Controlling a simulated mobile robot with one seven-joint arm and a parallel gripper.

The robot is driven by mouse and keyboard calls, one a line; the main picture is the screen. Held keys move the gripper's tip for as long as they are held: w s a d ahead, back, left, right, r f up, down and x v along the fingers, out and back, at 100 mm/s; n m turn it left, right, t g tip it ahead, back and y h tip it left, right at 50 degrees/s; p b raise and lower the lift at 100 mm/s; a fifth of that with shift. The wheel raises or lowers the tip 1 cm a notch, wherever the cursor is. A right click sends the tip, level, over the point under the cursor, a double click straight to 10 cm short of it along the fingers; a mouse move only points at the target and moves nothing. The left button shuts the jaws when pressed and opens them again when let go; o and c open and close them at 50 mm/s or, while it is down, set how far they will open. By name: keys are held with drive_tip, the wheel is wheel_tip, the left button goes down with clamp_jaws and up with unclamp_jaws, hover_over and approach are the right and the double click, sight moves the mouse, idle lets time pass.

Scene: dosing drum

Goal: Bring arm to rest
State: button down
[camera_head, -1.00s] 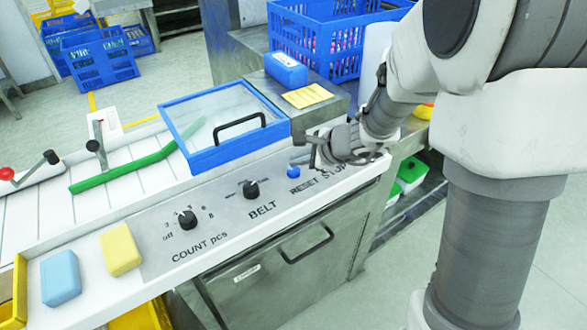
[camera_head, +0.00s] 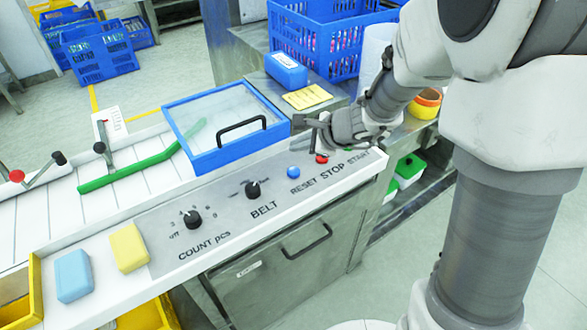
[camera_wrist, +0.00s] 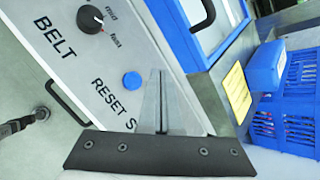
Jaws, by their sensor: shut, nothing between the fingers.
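My gripper (camera_head: 314,134) is shut and empty, above the right end of the control panel (camera_head: 219,213). It is close to the red STOP button (camera_head: 321,159), with a small gap that I cannot judge exactly. In the wrist view, the closed fingers (camera_wrist: 159,100) show as a narrow wedge beside the blue RESET button (camera_wrist: 132,80). The BELT knob (camera_head: 252,189) and the COUNT knob (camera_head: 193,219) are to the left.
A blue-framed lid (camera_head: 217,160) with a black handle lies left of my gripper. A blue box (camera_head: 286,70) and a blue crate (camera_head: 318,45) stand behind. Blue (camera_head: 73,275) and yellow (camera_head: 129,247) blocks lie at the panel's left. The floor at right is clear.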

idle(0.4)
drive_tip(key=s+d+r+n+g+p, duration=0.1)
drive_tip(key=s+r+n+p, duration=0.3)
drive_tip(key=s+r+n, duration=0.75)
drive_tip(key=s+d+r+n+h+p, duration=0.4)
drive_tip(key=s+d+r+n+h, duration=0.2)
drive_tip(key=s+d+r, duration=0.3)
drive_tip(key=s+d, duration=0.3)
drive_tip(key=s, duration=0.1)
drive_tip(key=shift+r+h, duration=0.3)
drive_tip(key=shift+r, duration=0.05)
drive_tip(key=shift+n, duration=0.25)
